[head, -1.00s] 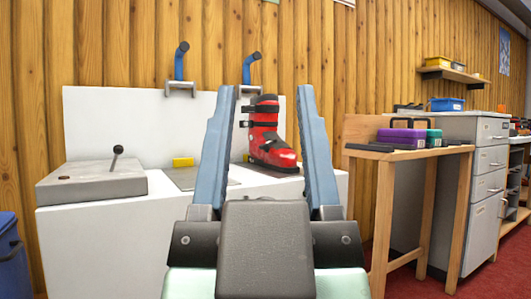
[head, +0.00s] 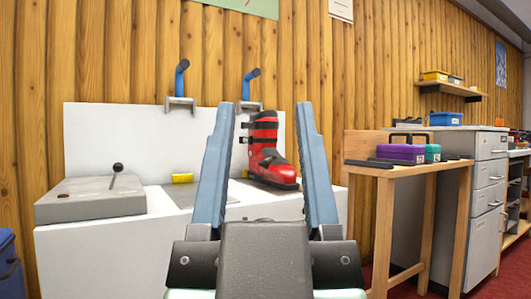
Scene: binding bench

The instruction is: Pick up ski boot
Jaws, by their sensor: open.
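A red and black ski boot (head: 270,158) stands upright on the white bench (head: 110,255), its toe pointing right. My gripper (head: 262,106) is open, with its two long blue-grey fingers pointing up and away from me. The boot shows between the fingers, nearer the right one, whose edge overlaps its toe. Nothing is held. The boot seems to be beyond the fingers; I cannot tell how far.
A grey block with a black-knobbed lever (head: 90,199) sits on the bench's left. Blue-handled clamps (head: 181,85) top the white back panel. At right stands a wooden table (head: 420,170) with a purple case (head: 400,153). A blue bin (head: 9,265) is at far left.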

